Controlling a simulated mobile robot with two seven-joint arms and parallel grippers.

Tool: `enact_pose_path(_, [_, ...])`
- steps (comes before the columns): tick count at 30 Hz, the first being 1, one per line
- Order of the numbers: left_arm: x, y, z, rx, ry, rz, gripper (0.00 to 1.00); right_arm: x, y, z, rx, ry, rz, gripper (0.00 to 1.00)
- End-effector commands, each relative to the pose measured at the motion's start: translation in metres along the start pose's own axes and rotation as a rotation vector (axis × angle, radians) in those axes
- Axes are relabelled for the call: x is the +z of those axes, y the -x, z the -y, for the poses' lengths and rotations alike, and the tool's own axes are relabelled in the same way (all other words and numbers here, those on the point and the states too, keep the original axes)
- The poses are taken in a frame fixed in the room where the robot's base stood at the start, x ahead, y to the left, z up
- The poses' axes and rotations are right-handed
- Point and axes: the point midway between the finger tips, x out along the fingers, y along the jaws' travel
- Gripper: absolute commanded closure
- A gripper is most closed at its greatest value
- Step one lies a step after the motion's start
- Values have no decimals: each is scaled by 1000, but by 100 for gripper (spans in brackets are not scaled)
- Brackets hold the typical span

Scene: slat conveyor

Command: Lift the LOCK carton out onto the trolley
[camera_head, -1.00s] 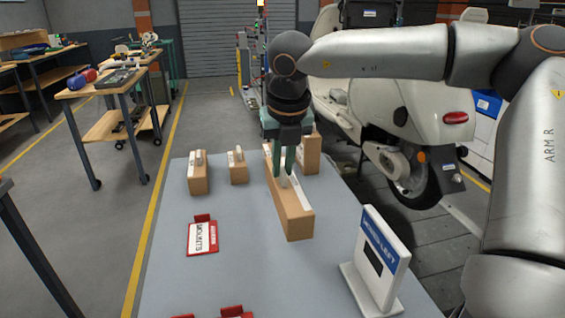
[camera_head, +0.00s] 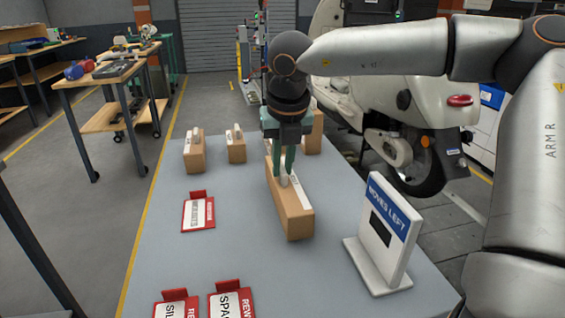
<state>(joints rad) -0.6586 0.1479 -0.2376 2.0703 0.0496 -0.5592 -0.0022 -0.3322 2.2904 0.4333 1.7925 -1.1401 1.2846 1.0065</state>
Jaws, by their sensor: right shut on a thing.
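My right gripper (camera_head: 284,172) is shut on the pale handle on top of a long brown carton (camera_head: 292,218). The carton has a white label strip along its top. Its lettering is too small to read, so I cannot tell if it is the LOCK carton. It is upright, over the middle of the grey table (camera_head: 250,262); I cannot tell whether it touches the surface. Other cartons with handles stand farther back: one at the left (camera_head: 193,155), a smaller one beside it (camera_head: 236,148), and one (camera_head: 313,132) partly behind my gripper. My left gripper is out of view.
A "MOVES LEFT" sign (camera_head: 388,232) stands to the right of the held carton. Red-framed label cards (camera_head: 198,213) lie at the left and near the front edge (camera_head: 232,303). A wheeled bench (camera_head: 115,128) stands across the floor at the left. A white scooter (camera_head: 400,130) is behind right.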

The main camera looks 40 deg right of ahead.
Motion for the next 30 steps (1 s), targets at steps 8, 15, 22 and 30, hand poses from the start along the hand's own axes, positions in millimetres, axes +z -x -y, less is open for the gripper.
enact_pose_path(8, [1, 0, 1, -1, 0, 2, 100, 0, 0, 0, 0, 0, 1, 100])
enact_pose_path(15, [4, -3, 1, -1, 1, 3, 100, 0, -1, 0, -1, 0, 1, 100])
enact_pose_path(22, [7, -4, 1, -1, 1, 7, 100, 1, -1, 0, 0, 0, 0, 100])
enact_pose_path(30, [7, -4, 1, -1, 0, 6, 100, 1, -1, 0, 0, 0, 0, 100])
